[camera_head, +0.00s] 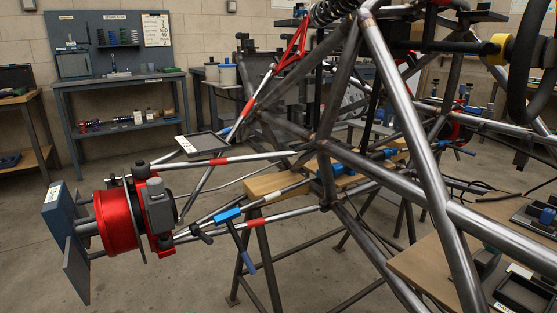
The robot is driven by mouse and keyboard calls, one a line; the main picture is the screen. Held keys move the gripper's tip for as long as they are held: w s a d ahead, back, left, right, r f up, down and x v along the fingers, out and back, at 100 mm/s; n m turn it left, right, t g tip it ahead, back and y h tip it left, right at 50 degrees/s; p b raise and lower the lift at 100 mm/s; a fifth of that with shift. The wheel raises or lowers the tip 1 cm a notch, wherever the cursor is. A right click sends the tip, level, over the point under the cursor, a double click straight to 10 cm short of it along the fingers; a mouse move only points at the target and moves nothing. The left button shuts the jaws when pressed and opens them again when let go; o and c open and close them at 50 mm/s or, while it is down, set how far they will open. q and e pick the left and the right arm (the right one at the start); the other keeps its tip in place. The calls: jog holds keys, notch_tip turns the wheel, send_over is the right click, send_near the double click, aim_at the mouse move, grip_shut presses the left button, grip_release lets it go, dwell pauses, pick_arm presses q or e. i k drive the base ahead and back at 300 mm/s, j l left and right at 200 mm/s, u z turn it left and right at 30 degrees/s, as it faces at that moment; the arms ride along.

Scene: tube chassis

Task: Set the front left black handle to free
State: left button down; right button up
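A small black handle (201,234) sits on the lower front tube, just right of the red wheel hub (118,222). It looks like a short lever beside the tube; its exact setting cannot be told at this size. A blue clamp with a T-shaped blue-tipped lever (236,237) is close to its right on the same tubes. No gripper or arm of mine is in view.
The tube chassis (390,110) fills the middle and right on trestle stands. A wooden bench top (420,270) with parts is at lower right. The floor (150,285) below the hub is clear.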

aim_at(196, 231)
jog(key=k+l, duration=0.25)
jog(key=k, duration=0.15)
jog(key=k+l, duration=0.2)
jog(key=k, duration=0.2)
